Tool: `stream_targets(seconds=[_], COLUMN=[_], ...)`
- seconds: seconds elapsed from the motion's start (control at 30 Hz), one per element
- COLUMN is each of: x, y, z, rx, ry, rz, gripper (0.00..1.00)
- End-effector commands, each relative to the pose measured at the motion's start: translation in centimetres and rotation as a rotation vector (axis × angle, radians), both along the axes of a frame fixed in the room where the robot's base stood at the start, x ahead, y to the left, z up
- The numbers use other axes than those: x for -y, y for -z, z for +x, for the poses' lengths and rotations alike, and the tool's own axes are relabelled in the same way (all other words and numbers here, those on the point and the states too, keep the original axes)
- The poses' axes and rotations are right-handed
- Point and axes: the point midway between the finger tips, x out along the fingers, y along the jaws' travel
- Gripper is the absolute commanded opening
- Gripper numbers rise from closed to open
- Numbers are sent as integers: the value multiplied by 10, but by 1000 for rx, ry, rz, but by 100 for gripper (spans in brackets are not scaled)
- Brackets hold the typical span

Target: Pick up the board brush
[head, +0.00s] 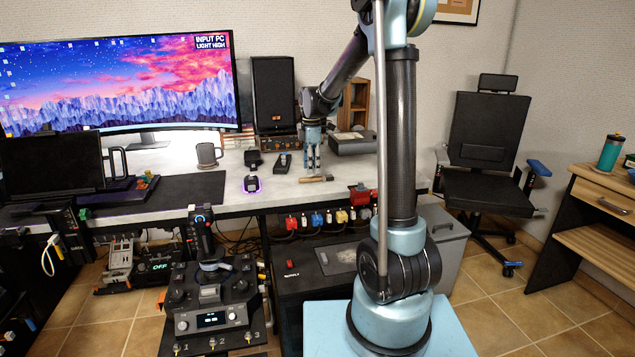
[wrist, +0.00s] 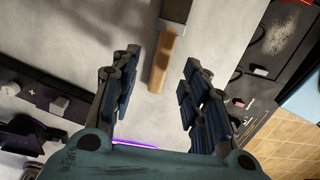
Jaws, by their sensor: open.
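The board brush (head: 314,179) lies near the front edge of the desk (head: 225,190). In the wrist view its pale wooden handle (wrist: 161,64) points toward my gripper, and its dark head (wrist: 174,10) is cut off by the top edge. My gripper (head: 312,164) points down above the brush. In the wrist view my gripper (wrist: 160,62) is open, with one finger on each side of the handle and visible gaps on both sides. I cannot tell the exact height left between fingertips and desk.
A black device with a purple glow (head: 251,184) sits left of the brush. A speaker (head: 273,93) stands behind, and a grey box (head: 352,143) lies at the back right. Red equipment (head: 361,194) is below the desk's front edge.

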Motion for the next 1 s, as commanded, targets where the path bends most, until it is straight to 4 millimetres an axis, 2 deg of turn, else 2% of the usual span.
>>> stream_targets(seconds=[0.1,0.3,0.57,0.6,0.77,0.8,1.0], x=[2,2,2,2,2,2,2], y=[17,37,40,40,40,40,40], z=[-1,-1,-1,-1,-1,-1,-1], rx=[0,0,0,0,0,0,0], ry=[0,0,0,0,0,0,0], rz=[0,0,0,0,0,0,0], gripper=[42,42,42,39,3,0,0])
